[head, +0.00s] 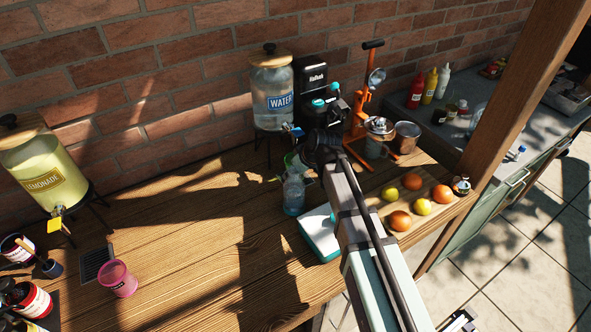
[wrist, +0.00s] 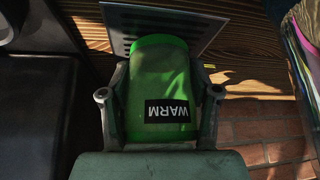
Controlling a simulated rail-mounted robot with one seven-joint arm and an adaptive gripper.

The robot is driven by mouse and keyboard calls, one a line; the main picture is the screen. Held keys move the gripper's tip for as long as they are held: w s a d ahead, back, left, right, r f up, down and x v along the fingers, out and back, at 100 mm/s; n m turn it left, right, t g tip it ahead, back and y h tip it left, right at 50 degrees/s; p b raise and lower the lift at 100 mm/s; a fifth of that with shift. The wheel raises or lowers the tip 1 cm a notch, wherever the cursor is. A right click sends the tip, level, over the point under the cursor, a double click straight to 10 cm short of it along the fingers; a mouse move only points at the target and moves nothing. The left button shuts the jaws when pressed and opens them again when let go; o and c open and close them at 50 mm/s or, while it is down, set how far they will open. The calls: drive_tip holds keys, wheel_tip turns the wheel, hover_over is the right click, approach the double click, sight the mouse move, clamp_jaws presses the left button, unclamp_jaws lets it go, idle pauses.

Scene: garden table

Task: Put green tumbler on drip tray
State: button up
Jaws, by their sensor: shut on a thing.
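The green tumbler (wrist: 160,70) fills the middle of the wrist view, with a black label reading WARM, upside down there. My gripper (wrist: 160,95) is shut on it, one finger on each side. A grey slotted drip tray (wrist: 196,27) shows behind the tumbler at the top of that view; I cannot tell whether they touch. In the head view, a bit of the green tumbler (head: 291,160) shows beside my dark gripper (head: 306,162), below the water dispenser (head: 272,95). My arm and gripper hide most of that spot.
A clear bluish bottle (head: 293,194) and a white-and-teal box (head: 319,234) stand close by. An orange juicer (head: 360,110) and several fruits are to the right. Another slotted tray (head: 97,262) and a pink tumbler (head: 118,278) are at left. The table between is clear.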

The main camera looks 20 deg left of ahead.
drive_tip(key=shift+f, duration=0.1)
drive_tip(key=o, duration=1.3)
drive_tip(key=b+v, duration=0.3)
drive_tip(key=v, duration=0.9)
